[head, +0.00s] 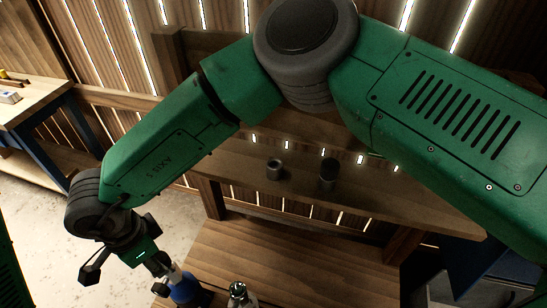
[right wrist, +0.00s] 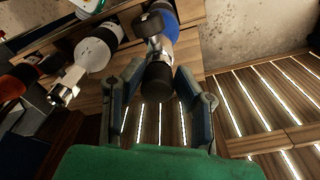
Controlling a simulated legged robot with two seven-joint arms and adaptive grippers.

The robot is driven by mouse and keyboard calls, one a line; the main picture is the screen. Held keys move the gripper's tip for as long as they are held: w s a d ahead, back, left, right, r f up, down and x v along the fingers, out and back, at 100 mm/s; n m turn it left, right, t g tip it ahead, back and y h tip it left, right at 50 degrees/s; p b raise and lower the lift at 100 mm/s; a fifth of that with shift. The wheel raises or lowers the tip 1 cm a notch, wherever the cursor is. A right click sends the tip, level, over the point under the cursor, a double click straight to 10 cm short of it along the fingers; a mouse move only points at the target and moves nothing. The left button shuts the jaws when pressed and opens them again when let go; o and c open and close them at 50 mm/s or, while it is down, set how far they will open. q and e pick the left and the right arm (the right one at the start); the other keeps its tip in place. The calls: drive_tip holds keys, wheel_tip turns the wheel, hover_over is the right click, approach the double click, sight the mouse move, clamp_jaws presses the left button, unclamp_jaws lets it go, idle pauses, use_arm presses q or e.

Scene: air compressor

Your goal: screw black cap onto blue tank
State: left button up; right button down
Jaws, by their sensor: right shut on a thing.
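The blue tank (head: 185,290) is at the bottom of the head view, partly cut off by the frame edge. It also shows at the top of the right wrist view (right wrist: 168,20). My right gripper (head: 160,264) is beside the tank's upper end. In the right wrist view its two fingers (right wrist: 158,76) are closed around a black cap (right wrist: 158,80). The cap lies in line with the tank's end; whether it is seated on the thread I cannot tell. My left gripper is not in view.
Two dark cylindrical pieces (head: 275,170) (head: 328,173) stand on the wooden bench (head: 235,165). Another table (head: 40,98) is at far left.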

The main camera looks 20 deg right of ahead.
drive_tip(key=c, duration=0.9)
unclamp_jaws()
wheel_tip(320, 180, up, 4)
drive_tip(key=p, duration=0.3)
drive_tip(key=shift+r+p, duration=0.3)
drive_tip(key=shift+r, duration=0.4)
wheel_tip(320, 180, up, 11)
drive_tip(key=shift+a, duration=0.35)
